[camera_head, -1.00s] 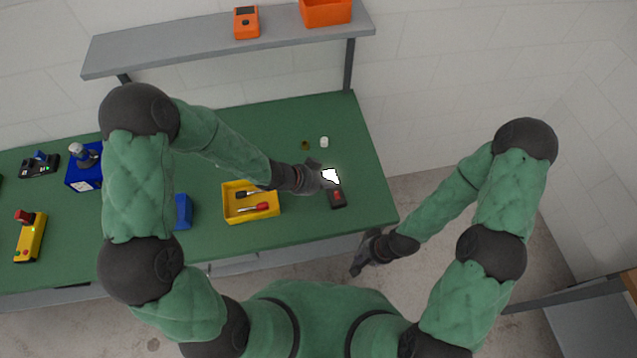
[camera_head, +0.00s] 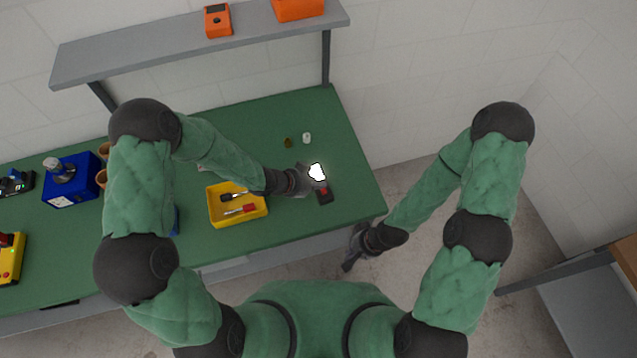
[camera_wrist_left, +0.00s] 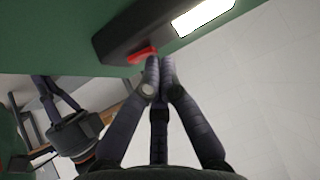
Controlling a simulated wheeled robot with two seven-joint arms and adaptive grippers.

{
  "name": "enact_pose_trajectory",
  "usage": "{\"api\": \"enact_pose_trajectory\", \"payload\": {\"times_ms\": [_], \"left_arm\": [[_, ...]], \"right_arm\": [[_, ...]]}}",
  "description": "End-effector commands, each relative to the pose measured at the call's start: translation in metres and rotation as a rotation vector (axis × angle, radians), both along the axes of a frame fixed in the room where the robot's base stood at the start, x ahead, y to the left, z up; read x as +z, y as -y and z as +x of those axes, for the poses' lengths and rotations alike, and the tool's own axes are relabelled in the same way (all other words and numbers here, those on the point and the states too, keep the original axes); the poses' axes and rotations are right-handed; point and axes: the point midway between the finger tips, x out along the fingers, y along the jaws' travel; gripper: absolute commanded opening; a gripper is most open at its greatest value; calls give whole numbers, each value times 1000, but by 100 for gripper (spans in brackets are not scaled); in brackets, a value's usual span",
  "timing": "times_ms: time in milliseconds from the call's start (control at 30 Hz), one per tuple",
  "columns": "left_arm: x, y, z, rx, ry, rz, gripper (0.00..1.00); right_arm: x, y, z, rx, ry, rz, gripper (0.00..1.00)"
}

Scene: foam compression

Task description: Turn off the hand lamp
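The hand lamp (camera_head: 325,196) lies on the green workbench near its right end. It has a dark body, a red switch and a bright white panel (camera_head: 317,172), which is lit. In the left wrist view the lamp body (camera_wrist_left: 125,38) is at the top, with the red switch (camera_wrist_left: 142,55) on its near side. My left gripper (camera_head: 308,178) is beside the lamp. In the wrist view its fingertips (camera_wrist_left: 159,62) are together, empty, right at the red switch; I cannot tell if they touch it. My right gripper (camera_head: 351,248) hangs off the bench's front edge, fingers apart and empty.
A yellow tray (camera_head: 212,212) with tools stands left of the lamp. A small white piece (camera_head: 306,138) and a brownish piece (camera_head: 288,143) lie behind it. A grey shelf (camera_head: 150,57) runs above the bench's back. Blue and yellow devices stand at the left.

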Motion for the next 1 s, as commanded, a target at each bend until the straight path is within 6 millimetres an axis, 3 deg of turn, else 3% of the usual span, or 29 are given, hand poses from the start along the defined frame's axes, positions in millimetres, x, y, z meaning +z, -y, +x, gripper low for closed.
{"api": "enact_pose_trajectory", "payload": {"times_ms": [33,1000], "left_arm": [[-8,0,0,0,-3,0,0],[-2,6,-16,-2,-4,1,0]], "right_arm": [[-4,0,0,0,0,0,0],[-9,0,0,0,0,0,0]]}}
